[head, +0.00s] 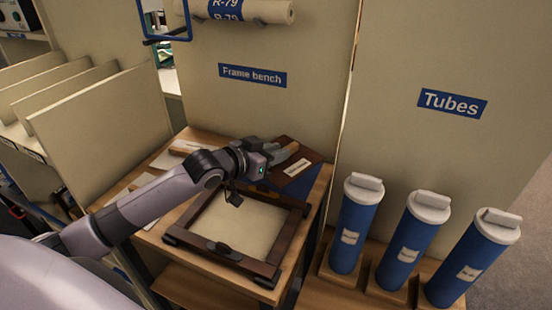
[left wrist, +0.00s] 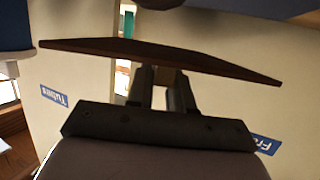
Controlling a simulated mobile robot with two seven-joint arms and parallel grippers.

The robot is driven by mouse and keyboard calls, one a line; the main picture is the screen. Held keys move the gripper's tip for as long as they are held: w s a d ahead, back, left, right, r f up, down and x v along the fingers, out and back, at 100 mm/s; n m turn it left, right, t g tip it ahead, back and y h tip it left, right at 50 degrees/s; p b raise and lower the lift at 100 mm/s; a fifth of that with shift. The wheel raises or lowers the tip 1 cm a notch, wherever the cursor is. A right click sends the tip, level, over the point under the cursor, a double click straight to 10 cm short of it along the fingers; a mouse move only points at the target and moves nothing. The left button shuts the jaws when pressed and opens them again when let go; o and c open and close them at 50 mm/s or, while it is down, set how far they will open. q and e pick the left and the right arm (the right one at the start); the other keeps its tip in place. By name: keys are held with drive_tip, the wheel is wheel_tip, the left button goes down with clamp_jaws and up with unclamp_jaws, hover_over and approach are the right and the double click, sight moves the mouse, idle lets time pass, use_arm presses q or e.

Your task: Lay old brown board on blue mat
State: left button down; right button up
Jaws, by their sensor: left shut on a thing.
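The brown board (head: 310,176) is over the back right of the frame bench in the head view, with a pale label on it. In the left wrist view the board (left wrist: 230,68) is seen nearly edge-on as a dark brown slab across the fingers. My left gripper (head: 272,153) is at the board's left side in the head view. Its two fingers show in the left wrist view (left wrist: 164,82), shut on the board. My right gripper is not in view.
A dark wooden frame (head: 190,239) with a pale panel lies at the front of the bench (head: 318,190). Several blue tubes (head: 353,225) with white caps stand to the right. Upright dividers (head: 100,120) are at left, and a wall (head: 300,40) rises behind.

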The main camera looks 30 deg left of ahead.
use_arm(q)
drive_tip(key=shift+f, duration=0.85)
drive_tip(key=shift+w+f, duration=0.15)
drive_tip(key=shift+w, duration=0.05)
drive_tip(key=c, duration=1)
unclamp_jaws()
drive_tip(key=shift+f, duration=0.15)
drive_tip(key=shift+r, duration=0.2)
drive_tip(key=shift+s+a, duration=0.1)
drive_tip(key=shift+s, duration=0.15)
drive_tip(key=v, duration=1.1)
drive_tip(key=shift+s+r+p, duration=0.15)
drive_tip(key=shift+s+p, duration=0.1)
drive_tip(key=shift+p, duration=0.05)
